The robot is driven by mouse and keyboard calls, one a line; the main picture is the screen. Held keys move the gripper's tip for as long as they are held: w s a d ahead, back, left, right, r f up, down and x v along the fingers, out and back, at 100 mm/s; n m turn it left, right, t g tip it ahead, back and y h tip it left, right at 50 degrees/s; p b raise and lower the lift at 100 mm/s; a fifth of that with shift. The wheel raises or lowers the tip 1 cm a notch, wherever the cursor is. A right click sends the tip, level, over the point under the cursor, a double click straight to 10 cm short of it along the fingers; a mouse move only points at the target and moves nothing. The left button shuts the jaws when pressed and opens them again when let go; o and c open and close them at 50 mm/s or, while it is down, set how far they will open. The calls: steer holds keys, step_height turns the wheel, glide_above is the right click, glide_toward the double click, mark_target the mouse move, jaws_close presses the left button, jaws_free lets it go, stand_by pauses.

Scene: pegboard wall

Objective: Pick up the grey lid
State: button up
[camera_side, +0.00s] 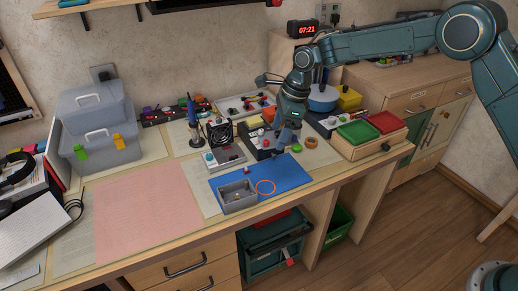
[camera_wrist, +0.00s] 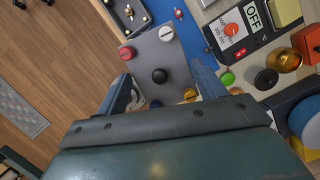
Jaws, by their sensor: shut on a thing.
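In the side view my gripper (camera_side: 284,143) points down behind the blue mat (camera_side: 290,172); the lid is hard to make out there. An open grey box (camera_side: 238,204) stands on the mat with small parts inside.
A small fan (camera_side: 219,134) and a panel with buttons (camera_side: 224,158) stand left of my gripper. A wooden tray with green (camera_side: 357,133) and red (camera_side: 387,122) bins is to the right. The pink sheet (camera_side: 145,215) at left is clear.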

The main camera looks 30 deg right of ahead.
mark_target(276, 132)
steer(key=shift+r, duration=1.55)
steer(key=a+f+n, duration=0.2)
steer(key=a+f, duration=0.8)
steer(key=a, duration=0.3)
steer(key=shift+s, duration=0.45)
steer(key=shift+f, duration=0.25)
steer(key=shift+f, duration=2.2)
steer(key=shift+f, duration=0.6)
steer(key=o, duration=1)
steer(key=shift+g, duration=0.3)
